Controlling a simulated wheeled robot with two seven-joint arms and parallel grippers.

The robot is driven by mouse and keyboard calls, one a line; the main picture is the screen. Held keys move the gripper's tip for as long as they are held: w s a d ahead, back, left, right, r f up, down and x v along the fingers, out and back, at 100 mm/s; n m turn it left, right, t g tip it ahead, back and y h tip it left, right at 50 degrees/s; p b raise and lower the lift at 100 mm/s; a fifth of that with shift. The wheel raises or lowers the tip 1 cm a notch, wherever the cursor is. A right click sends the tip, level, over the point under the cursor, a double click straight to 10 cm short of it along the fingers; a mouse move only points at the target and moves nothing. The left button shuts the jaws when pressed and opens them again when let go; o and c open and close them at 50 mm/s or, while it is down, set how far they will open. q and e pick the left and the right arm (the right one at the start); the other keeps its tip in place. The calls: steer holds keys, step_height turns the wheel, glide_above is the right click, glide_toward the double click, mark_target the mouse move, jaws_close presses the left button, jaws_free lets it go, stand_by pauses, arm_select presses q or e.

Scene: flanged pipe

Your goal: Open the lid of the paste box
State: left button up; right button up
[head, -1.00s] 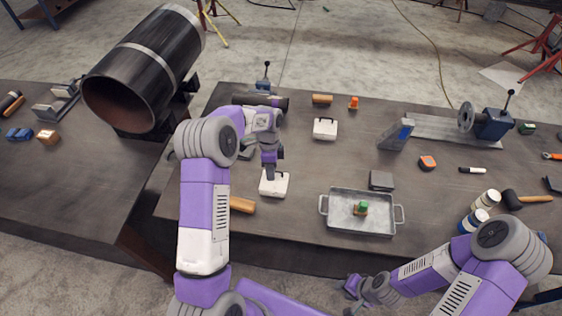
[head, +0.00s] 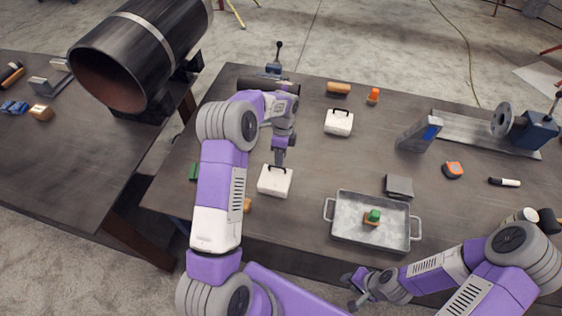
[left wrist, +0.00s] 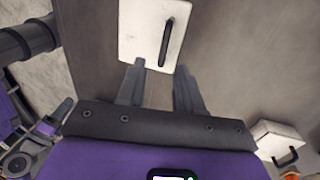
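A white box with a black handle on its lid (head: 275,181) stands on the table with its lid shut. In the left wrist view this box (left wrist: 140,35) lies just beyond my fingertips, with the dark handle (left wrist: 166,43) along its right part. A second white box with a black handle (head: 339,122) stands farther back, also shut, and shows in the left wrist view (left wrist: 281,142). I cannot tell which is the paste box. My left gripper (head: 280,160) is open and empty at the nearer box's far edge (left wrist: 158,67). My right gripper (head: 352,290) is low near the table's front.
A metal tray (head: 345,238) with a green-topped item (head: 373,216) stands right of the nearer box. A grey block (head: 399,186) lies behind the tray. A big pipe (head: 140,55) rests at the left. Bare table lies between the two boxes.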

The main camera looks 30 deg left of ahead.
mark_target(281, 171)
arm_select(q)
step_height(281, 171, down, 3)
steer(key=shift+s+d+f, duration=0.1)
steer(key=shift+f, duration=0.05)
steer(key=shift+s+f, duration=0.1)
steer(key=shift+f, duration=0.05)
steer(key=shift+c, duration=0.2)
jaws_close()
stand_by(1.2)
